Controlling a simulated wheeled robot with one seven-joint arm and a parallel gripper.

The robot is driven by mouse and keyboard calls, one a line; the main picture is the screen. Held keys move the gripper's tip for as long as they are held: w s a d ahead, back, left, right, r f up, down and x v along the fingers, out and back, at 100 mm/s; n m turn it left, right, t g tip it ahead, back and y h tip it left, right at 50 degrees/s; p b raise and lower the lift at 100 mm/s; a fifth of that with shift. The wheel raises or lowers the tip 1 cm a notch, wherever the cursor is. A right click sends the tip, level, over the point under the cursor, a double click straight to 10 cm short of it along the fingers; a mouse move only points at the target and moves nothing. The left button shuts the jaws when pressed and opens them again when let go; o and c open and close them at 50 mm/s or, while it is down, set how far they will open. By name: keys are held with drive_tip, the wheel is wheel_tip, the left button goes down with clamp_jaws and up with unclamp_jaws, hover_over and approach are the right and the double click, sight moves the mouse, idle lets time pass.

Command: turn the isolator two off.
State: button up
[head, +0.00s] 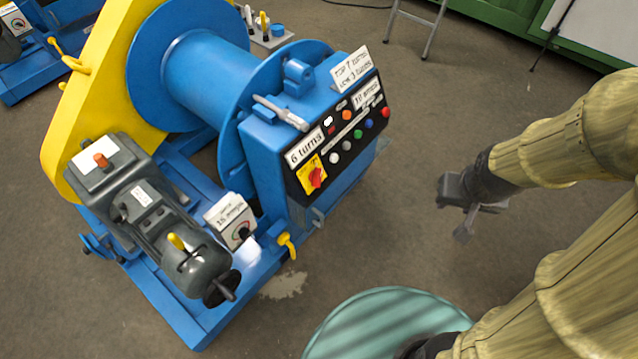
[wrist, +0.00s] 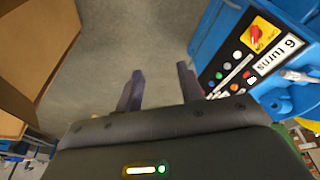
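A red rotary switch on a yellow plate (head: 316,178) sits at the lower left of the black control panel on the blue drive's cabinet. It also shows in the wrist view (wrist: 256,33), at upper right. A second rotary switch with a dark knob (head: 242,232) is on a small grey box beside the motor. No readable label says which is isolator two, and I cannot read the switch positions. My gripper (head: 474,220) is in the air to the right of the cabinet, apart from it. In the wrist view its fingers (wrist: 160,86) are spread with nothing between them.
The panel (head: 340,140) also has several coloured buttons and white labels, one reading "6 turns". A yellow lever (head: 287,244) hangs at the cabinet's base. A teal round surface (head: 385,325) is in front. Bare floor (head: 400,215) lies between my gripper and the cabinet.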

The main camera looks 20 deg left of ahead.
drive_tip(key=w+a+f+n+t+y+b, duration=0.2)
drive_tip(key=w+a+f+b, duration=0.25)
drive_tip(key=f, duration=0.55)
drive_tip(key=w+a+f+n+t+y+b, duration=0.2)
drive_tip(key=w+a+f+b, duration=0.25)
drive_tip(key=f, duration=0.45)
drive_tip(key=s+a+f+m+t+y+b, duration=0.2)
drive_tip(key=a+f+t+y+b, duration=0.1)
drive_tip(key=a+f+y+b, duration=0.1)
drive_tip(key=s+a+f+m+t+y+b, duration=0.1)
drive_tip(key=s+a+f+t+y+b, duration=0.1)
drive_tip(key=a+f+y+b, duration=0.2)
drive_tip(key=a+f+b, duration=0.2)
drive_tip(key=a+f, duration=0.2)
drive_tip(key=shift+s+f+m+t, duration=0.3)
drive_tip(key=shift+m+t, duration=0.1)
drive_tip(key=shift+a+f+y, duration=0.1)
drive_tip(key=shift+a+y, duration=0.1)
drive_tip(key=shift+y, duration=0.1)
drive_tip(key=b+x, duration=0.5)
drive_tip(key=b, duration=0.5)
drive_tip(key=shift+w+a+f, duration=0.15)
drive_tip(key=shift+w, duration=0.15)
